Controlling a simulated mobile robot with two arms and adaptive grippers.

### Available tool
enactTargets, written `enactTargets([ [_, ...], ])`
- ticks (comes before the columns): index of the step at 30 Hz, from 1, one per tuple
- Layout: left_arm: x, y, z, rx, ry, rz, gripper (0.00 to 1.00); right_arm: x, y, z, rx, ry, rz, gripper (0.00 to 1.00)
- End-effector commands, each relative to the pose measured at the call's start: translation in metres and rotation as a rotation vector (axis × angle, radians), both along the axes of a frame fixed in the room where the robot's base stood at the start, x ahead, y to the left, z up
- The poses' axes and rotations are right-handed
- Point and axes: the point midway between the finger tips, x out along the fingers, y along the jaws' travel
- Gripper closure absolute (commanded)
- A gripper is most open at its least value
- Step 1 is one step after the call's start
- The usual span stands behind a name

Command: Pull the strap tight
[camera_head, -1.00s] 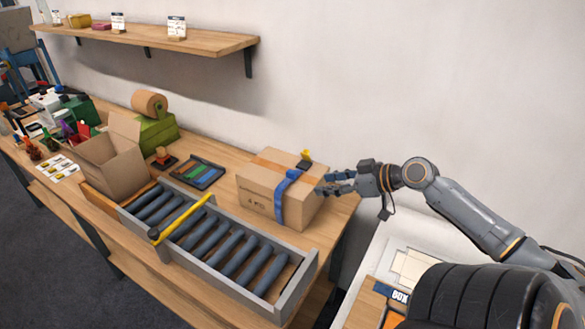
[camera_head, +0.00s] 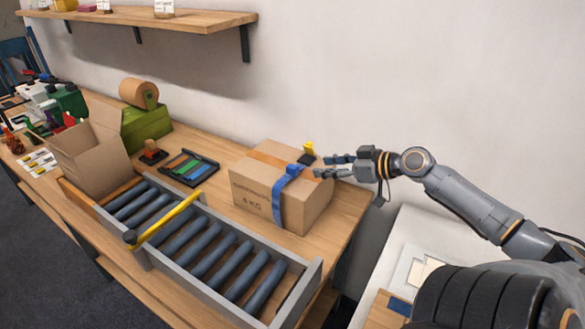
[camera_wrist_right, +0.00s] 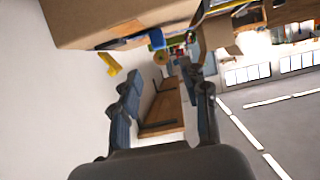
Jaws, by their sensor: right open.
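A black buckle (camera_head: 306,158) with a yellow part sits near the top of the box. My right gripper (camera_head: 324,166) is open at the box's upper right edge, close to the strap. Its spread fingers show in the wrist view (camera_wrist_right: 166,98) with nothing between them. I cannot tell whether it touches the box. My left gripper is out of view.
A grey roller conveyor (camera_head: 205,258) with a yellow bar (camera_head: 168,218) across it lies in front of the box. An open carton (camera_head: 92,160), a green tape dispenser (camera_head: 147,128) and a dark tray (camera_head: 189,168) stand left. A wall shelf (camera_head: 140,18) hangs above.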

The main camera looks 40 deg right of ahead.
Motion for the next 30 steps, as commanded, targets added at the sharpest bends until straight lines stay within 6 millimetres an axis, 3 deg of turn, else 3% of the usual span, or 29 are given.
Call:
enactTargets([
  [15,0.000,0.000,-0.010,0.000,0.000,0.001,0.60,0.065,0.019,-0.028,0.000,-0.002,0.003,0.55],
  [30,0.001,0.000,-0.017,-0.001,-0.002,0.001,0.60,0.098,0.028,-0.041,0.001,-0.002,-0.002,0.55],
])
